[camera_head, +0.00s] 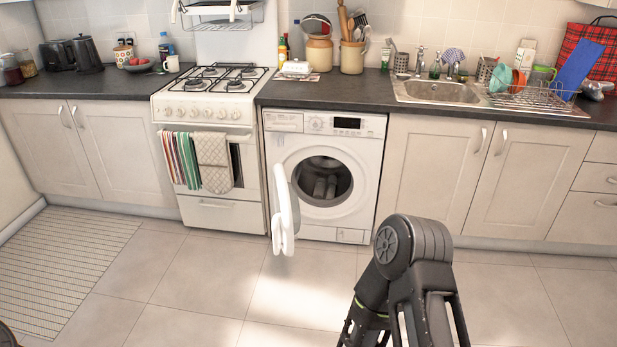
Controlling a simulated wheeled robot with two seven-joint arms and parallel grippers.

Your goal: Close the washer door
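The white washer (366,163) stands under the dark counter, right of the stove. Its round door (284,208) is swung wide open, hinged on the left, and sticks out toward me nearly edge-on. The dark drum opening (320,182) is exposed. A black arm of mine with a thick rounded joint rises at the lower right, in front of the washer and to the right of the door, apart from it. Its fingertips are not clearly visible. A small dark piece shows at the lower left corner. I cannot make out either gripper.
A white stove (207,128) with towels (212,163) on its front stands left of the washer. Closed cabinets (435,175) are on the right, under the sink (438,91). A striped mat (62,262) lies at the left. The tiled floor (205,275) before the washer is clear.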

